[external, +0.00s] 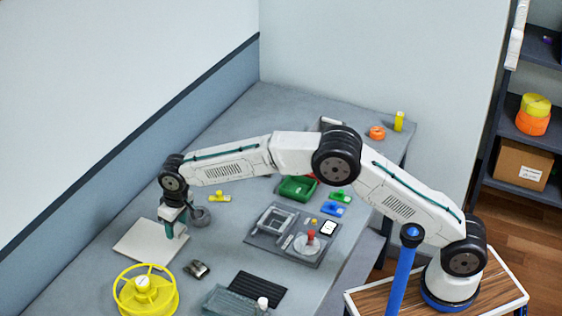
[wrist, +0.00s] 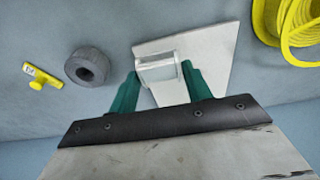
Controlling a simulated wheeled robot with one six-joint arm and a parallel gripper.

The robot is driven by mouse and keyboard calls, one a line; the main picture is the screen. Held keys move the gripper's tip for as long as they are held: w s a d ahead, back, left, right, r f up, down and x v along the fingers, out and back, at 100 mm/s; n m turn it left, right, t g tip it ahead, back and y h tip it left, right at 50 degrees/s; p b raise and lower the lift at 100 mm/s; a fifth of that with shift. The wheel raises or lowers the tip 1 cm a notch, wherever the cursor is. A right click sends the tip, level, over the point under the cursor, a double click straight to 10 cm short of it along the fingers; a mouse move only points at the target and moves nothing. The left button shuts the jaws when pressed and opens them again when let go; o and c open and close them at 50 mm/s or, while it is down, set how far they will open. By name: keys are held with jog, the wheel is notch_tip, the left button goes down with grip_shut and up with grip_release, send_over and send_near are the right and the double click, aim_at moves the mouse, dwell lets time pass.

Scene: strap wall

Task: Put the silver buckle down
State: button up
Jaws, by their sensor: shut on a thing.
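My gripper (external: 170,233) is low over a white square plate (external: 136,240) on the grey bench. In the wrist view its two green fingers (wrist: 160,72) are shut on the silver buckle (wrist: 158,68), a small pale metal piece lying between the fingertips. The plate (wrist: 220,50) shows behind and around the buckle. In the external view the fingers hide the buckle. I cannot tell whether the buckle touches the plate.
A grey ring (external: 200,216) and a yellow clip (external: 219,197) lie beside the plate. A yellow spool (external: 146,292) and a small dark metallic piece (external: 197,269) are in front. A grey fixture board (external: 262,241) and a black ribbed mat (external: 258,290) lie to the right.

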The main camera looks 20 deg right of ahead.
send_over(162, 235)
jog(key=shift+s+d+f, duration=0.2)
jog(key=shift+f, duration=0.1)
jog(key=shift+f, duration=1.75)
jog(key=shift+f, duration=0.1)
jog(key=o, duration=1)
jog(key=shift+c, duration=0.2)
notch_tip(162, 235, up, 12)
jog(key=s+d, duration=0.1)
jog(key=shift+s, duration=0.15)
jog(key=shift+d, duration=0.1)
